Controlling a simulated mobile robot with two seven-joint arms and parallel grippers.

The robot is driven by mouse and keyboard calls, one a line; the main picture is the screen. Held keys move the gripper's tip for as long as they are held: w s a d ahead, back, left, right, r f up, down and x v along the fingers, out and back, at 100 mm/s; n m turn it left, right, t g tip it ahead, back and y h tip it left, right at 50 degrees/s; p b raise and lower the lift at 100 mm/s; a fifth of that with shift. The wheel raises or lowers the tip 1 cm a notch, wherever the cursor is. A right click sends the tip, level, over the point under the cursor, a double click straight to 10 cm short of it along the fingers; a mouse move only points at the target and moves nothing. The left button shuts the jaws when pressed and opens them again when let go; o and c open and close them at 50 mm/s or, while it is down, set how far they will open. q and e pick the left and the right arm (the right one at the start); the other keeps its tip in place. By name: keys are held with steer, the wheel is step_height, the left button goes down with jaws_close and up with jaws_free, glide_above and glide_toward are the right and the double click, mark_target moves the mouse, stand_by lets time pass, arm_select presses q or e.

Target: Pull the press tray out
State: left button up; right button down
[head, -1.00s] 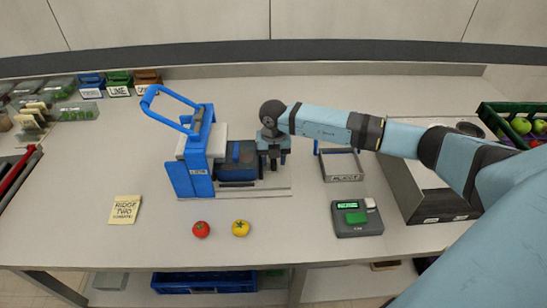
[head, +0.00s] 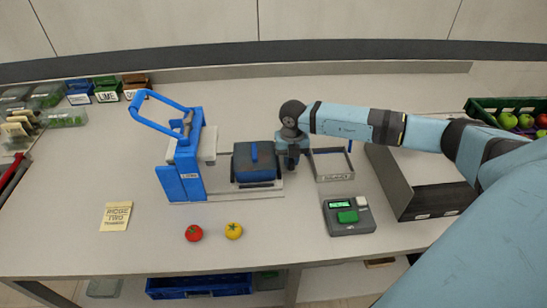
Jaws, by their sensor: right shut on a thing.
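The blue press (head: 183,165) stands on the table left of centre, its handle raised to the upper left. The press tray (head: 257,184) sits to the right of the press, clear of its body, on a flat base strip. My right gripper (head: 290,160) points down at the tray's right end and is shut there; the fingers' exact hold is partly hidden. My left gripper is not in the head view.
A small grey open tray (head: 333,178) stands close to the right of my gripper. A grey scale (head: 348,216) with a green display is at front right. A red tomato (head: 194,233) and a yellow tomato (head: 233,230) lie in front. A metal bin (head: 405,195) stands further right.

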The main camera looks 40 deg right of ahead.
steer(key=shift+s+d, duration=0.15)
steer(key=shift+d, duration=0.2)
steer(key=c, duration=1.4)
jaws_free()
steer(key=o, duration=0.4)
steer(key=shift+s+d, duration=0.1)
steer(key=shift+c, duration=0.2)
